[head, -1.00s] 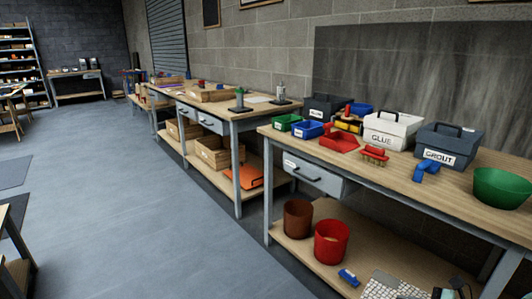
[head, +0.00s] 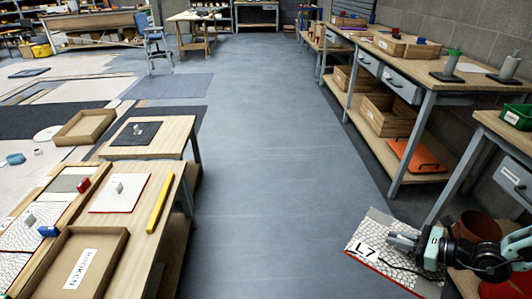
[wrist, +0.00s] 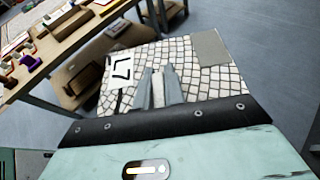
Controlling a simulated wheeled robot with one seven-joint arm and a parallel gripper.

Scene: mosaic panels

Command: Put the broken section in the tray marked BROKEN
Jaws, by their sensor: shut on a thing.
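A mosaic section marked L7 (head: 382,262), with pale tiles and a red lower edge, is in my gripper (head: 398,241) at the lower right of the head view. My gripper is shut on it and holds it in the air over the aisle, beside the right bench. In the wrist view the section (wrist: 190,65) spreads beyond the fingers (wrist: 160,90), with a bare grey patch at its upper right corner. The tray marked BROKEN (head: 108,243) stands on the left table, at the lower left of the head view. No section shows in its visible part.
The left table (head: 170,222) also holds a yellow bar (head: 158,203), a red-edged white panel (head: 132,194) and small coloured blocks. Another wooden tray (head: 84,128) lies beyond. The grey floor aisle (head: 255,170) between left table and right benches is clear.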

